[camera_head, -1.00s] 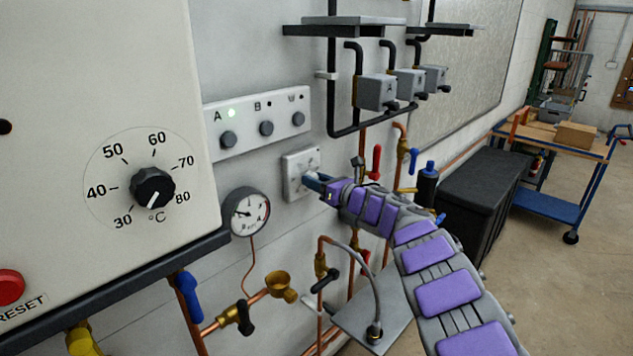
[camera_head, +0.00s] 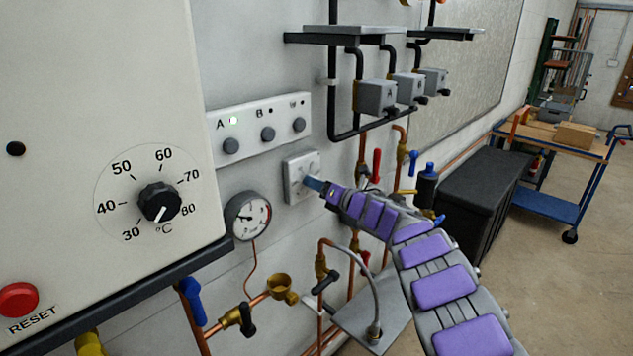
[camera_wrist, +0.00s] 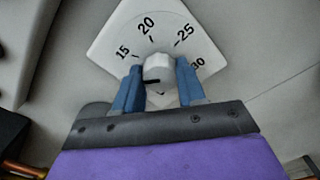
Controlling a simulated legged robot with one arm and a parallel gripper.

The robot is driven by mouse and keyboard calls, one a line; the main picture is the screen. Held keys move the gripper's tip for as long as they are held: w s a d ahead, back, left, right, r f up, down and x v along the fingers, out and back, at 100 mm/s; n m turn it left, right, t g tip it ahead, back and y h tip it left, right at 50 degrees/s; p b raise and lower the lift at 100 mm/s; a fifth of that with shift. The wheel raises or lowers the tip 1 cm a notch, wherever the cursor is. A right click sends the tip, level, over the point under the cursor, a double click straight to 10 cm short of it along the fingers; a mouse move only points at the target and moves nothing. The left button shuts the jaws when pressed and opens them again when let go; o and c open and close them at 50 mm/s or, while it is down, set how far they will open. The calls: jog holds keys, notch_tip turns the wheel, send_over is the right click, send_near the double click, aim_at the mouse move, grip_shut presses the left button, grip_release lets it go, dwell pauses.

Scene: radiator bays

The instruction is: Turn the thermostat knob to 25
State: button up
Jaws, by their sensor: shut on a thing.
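The white square thermostat plate (camera_head: 296,190) is on the wall, right of the pressure gauge. In the wrist view the thermostat dial (camera_wrist: 124,30) is tilted and shows 15, 20, 25 and 30. The white thermostat knob (camera_wrist: 159,67) is at its middle, between the two blue fingers of my gripper (camera_wrist: 160,72). My gripper is shut on the knob and also shows in the head view (camera_head: 314,184). A dark mark lies at the knob's lower left edge; I cannot tell exactly which number it points to. In the head view the fingers hide the knob.
A boiler panel with a black temperature dial (camera_head: 159,202) and a red reset button (camera_head: 17,299) is at left. A switch panel (camera_head: 249,127) sits above the thermostat. Copper pipes and valves (camera_head: 281,288) run below.

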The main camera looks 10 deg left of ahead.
jog(key=shift+s+f+m+t+p, duration=0.1)
jog(key=shift+f+m+p, duration=0.05)
jog(key=shift+m+p, duration=4.05)
jog(key=shift+f+m+t+p, duration=0.1)
jog(key=shift+f+m+p, duration=0.05)
jog(key=shift+m+p, duration=4.1)
jog(key=shift+s+f+m+t+p, duration=0.15)
jog(key=shift+m+p, duration=3)
jog(key=shift+m, duration=2.1)
jog(key=shift+w, duration=0.1)
jog(key=o, duration=0.7)
jog(key=shift+o, duration=1.4)
jog(key=shift+w, duration=0.2)
jog(key=shift+o, duration=0.4)
jog(key=shift+s+r, duration=0.1)
jog(key=shift+r, duration=0.1)
